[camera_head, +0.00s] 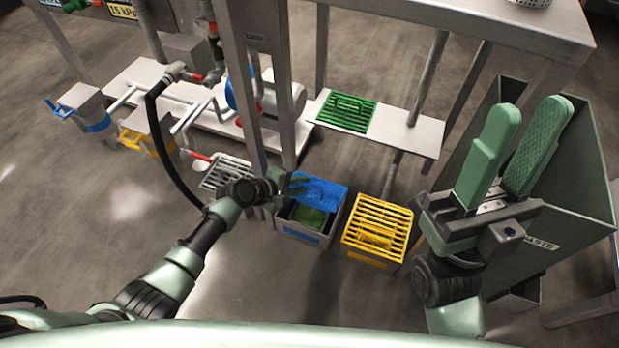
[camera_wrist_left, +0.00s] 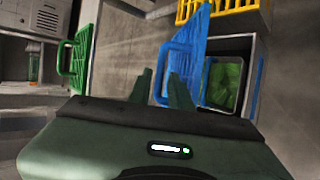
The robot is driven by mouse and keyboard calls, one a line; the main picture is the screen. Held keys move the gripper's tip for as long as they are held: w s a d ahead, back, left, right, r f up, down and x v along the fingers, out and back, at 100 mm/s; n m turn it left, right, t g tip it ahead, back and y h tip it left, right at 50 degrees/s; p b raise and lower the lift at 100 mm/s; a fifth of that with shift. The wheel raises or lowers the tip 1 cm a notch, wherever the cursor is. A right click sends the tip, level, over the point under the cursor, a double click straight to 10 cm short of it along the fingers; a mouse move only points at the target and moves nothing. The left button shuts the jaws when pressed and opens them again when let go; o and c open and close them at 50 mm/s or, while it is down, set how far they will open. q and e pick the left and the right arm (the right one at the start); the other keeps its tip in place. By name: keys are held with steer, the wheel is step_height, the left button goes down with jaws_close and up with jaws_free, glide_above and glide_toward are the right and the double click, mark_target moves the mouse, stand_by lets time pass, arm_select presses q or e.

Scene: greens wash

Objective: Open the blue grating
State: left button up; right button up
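The blue grating (camera_head: 322,190) stands tilted up at the far side of a grey bin (camera_head: 302,232) with a blue label. The bin's mouth is partly uncovered and green contents (camera_head: 309,215) show inside. The blue grating also shows in the left wrist view (camera_wrist_left: 191,58), with its handle toward my gripper. My left gripper (camera_head: 298,183) is beside the grating; in the wrist view its fingers (camera_wrist_left: 160,88) are apart, with the blue handle between them. Contact with the handle is unclear. My right gripper (camera_head: 530,120) is open and empty, raised at the right.
A bin with a yellow grating (camera_head: 376,232) stands right of the blue one. A green grating (camera_head: 346,112) lies on the low shelf behind. A metal grating (camera_head: 226,174) is at left, near a post and black hose (camera_head: 160,150). A green waste bin (camera_head: 570,190) is at right.

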arm_select(q)
steer(key=shift+s+a+r, duration=0.2)
